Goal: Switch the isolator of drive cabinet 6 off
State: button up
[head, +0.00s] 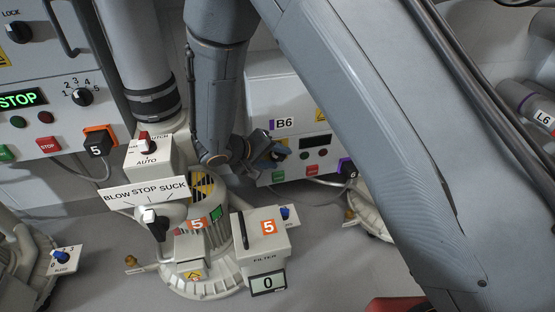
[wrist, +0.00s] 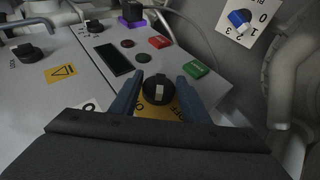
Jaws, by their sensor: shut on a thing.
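Drive cabinet 6 (head: 262,95) stands behind my arm in the head view, with a "B6" label. Its white front also fills the left of the wrist view (wrist: 85,80). The isolator is a black rotary knob (wrist: 158,88) with a pale pointer mark, on a yellow plate (wrist: 172,108). "OFF" shows on the plate's right side; the lettering on the left is partly hidden. My gripper (wrist: 157,92) has its blue fingers on both sides of the knob, shut on it. In the head view my gripper (head: 268,156) is at the cabinet front, and the knob is hidden there.
On the cabinet are a dark display (wrist: 114,61), a red button (wrist: 159,41), a green button (wrist: 196,69) and another black knob (wrist: 94,26). A blue selector (wrist: 239,18) sits at upper right. Blower 5 (head: 205,285) with its filter box stands in front, left of my forearm.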

aim_at(277, 154)
jog(key=shift+f+h, duration=0.1)
jog(key=shift+h, duration=0.5)
jog(key=o, duration=1)
jog(key=shift+r, duration=0.25)
jog(key=r+p, duration=0.1)
jog(key=r, duration=0.2)
jog(key=r+p, duration=0.1)
jog(key=r, duration=0.2)
jog(key=r+p, duration=0.1)
jog(key=r, duration=0.2)
jog(key=shift+w+d+p, duration=0.1)
jog(key=shift+d+p, duration=0.2)
jog(key=shift+a+r, duration=0.1)
jog(key=shift+r, duration=0.1)
jog(key=shift+a, duration=0.2)
